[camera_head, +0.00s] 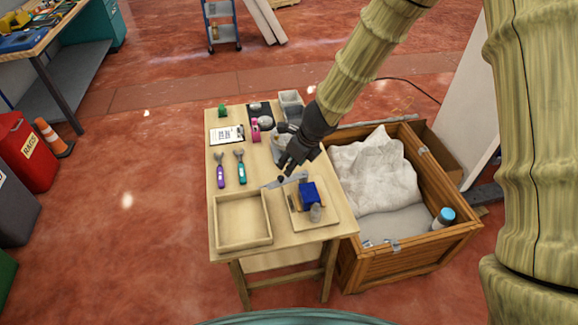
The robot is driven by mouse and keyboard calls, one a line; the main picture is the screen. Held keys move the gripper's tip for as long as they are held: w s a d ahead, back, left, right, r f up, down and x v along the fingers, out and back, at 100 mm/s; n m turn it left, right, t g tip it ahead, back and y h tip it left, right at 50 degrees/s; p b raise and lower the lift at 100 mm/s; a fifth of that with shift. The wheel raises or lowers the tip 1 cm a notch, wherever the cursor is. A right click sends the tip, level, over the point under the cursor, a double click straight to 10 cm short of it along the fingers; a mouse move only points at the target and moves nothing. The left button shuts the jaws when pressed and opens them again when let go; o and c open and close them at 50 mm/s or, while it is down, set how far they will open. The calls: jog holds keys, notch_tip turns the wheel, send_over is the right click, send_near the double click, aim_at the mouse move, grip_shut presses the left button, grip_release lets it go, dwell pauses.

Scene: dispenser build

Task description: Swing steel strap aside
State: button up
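The steel strap (273,185) looks like a thin grey bar. It lies near the back edge of a light wooden board (328,217) on the small table. The board also bears a blue block (308,195) and a small grey rounded piece (316,212). My black gripper (283,173) reaches down from the upper right, with its fingertips just above or at the strap. I cannot tell whether they touch it or how far the fingers are apart. The strap's far end and its fixing are too small to make out.
An empty wooden tray (217,222) stands left of the board. A wooden crate (415,250) with a white sack (375,170) stands close on the right.

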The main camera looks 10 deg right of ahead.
jog(key=shift+v, duration=1.2)
jog(key=shift+f, duration=0.1)
